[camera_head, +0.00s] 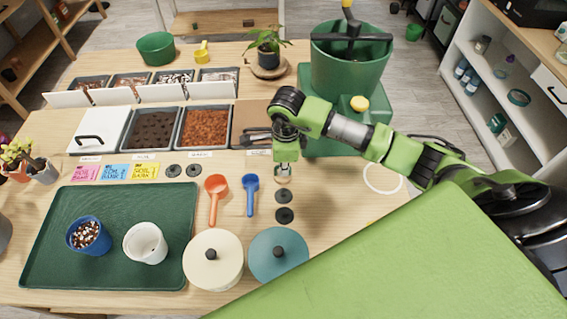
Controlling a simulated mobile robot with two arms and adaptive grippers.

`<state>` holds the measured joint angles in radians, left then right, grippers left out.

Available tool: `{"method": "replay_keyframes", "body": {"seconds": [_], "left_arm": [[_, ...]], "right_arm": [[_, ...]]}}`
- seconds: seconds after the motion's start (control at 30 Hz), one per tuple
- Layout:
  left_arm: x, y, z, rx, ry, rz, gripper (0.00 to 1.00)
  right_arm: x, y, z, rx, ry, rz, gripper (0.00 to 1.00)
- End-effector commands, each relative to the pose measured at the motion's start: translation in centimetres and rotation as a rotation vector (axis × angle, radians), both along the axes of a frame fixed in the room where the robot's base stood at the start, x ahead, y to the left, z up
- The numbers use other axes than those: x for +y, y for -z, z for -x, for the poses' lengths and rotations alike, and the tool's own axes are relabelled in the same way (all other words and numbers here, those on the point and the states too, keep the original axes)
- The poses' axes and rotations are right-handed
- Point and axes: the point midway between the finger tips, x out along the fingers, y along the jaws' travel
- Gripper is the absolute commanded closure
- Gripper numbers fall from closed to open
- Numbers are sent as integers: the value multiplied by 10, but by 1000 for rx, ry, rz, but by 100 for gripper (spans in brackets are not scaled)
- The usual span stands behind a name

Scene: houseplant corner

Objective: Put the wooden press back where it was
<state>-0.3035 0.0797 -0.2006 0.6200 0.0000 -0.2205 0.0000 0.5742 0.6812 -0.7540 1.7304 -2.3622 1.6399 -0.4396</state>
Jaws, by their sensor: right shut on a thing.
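My right gripper (284,163) reaches in from the right and points down over the middle of the table. It is shut on the wooden press (283,174), a small light-brown piece just below the fingertips. Most of the press is hidden by the fingers. I cannot tell whether the press touches the table. Dark round discs (284,196) lie just in front of it. My left gripper is not in view.
An orange scoop (217,187) and a blue scoop (250,182) lie left of the gripper. Two lidded pots (213,272) stand in front. A green tray (120,205) holds two cups. Soil bins (205,112) and a green mixer (345,70) stand behind.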

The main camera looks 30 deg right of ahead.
Motion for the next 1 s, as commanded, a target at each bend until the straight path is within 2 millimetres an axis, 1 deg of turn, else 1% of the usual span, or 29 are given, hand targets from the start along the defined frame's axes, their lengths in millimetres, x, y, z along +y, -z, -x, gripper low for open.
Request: {"method": "replay_keyframes", "body": {"seconds": [0.17, 0.27, 0.3, 0.33, 0.37, 0.67, 0.77, 0.8, 0.87, 1.0], "left_arm": [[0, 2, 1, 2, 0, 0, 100], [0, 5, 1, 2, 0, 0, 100], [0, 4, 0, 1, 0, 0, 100], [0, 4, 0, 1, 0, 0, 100], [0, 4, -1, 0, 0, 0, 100], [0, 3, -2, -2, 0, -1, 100], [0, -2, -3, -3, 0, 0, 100], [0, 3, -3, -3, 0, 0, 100], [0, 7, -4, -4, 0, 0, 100], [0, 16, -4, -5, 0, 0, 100]], "right_arm": [[0, 0, 0, -1, 0, 0, 100], [0, 4, 0, -1, 0, 0, 100], [0, 3, 0, -1, 0, 0, 85], [0, 3, 0, -1, 0, 0, 77], [0, 2, 0, 0, 0, 0, 76], [0, 2, 0, 0, 0, 0, 76], [1, -3, 0, 0, 0, -1, 76], [0, -4, -1, -3, 0, -1, 76], [1, -12, 0, -5, -1, -2, 76], [1, -40, 3, -7, -2, 0, 76]]}}
